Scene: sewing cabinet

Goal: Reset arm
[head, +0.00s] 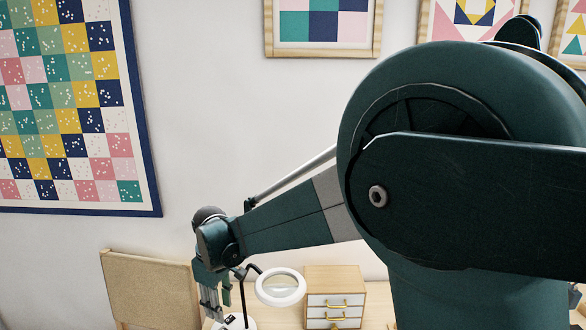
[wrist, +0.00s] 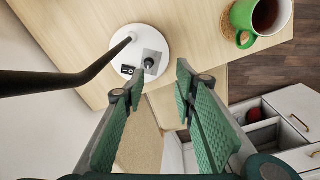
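My gripper (wrist: 157,90) shows in the wrist view with its two green padded fingers spread apart and nothing between them. It is above the wooden desk top, over the area near the white round lamp base. In the head view my gripper (head: 215,297) hangs down at the lower left, left of the magnifier lamp. Its fingertips are hard to make out there. My dark green arm covers much of the right side of the head view.
The magnifier lamp (head: 281,287) stands beside my gripper; its base (wrist: 126,52) and dark stem show in the wrist view. A small drawer box (head: 334,285) stands right of it. A green mug (wrist: 258,17) of dark liquid sits on a coaster. Below, a drawer (wrist: 262,128) is open.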

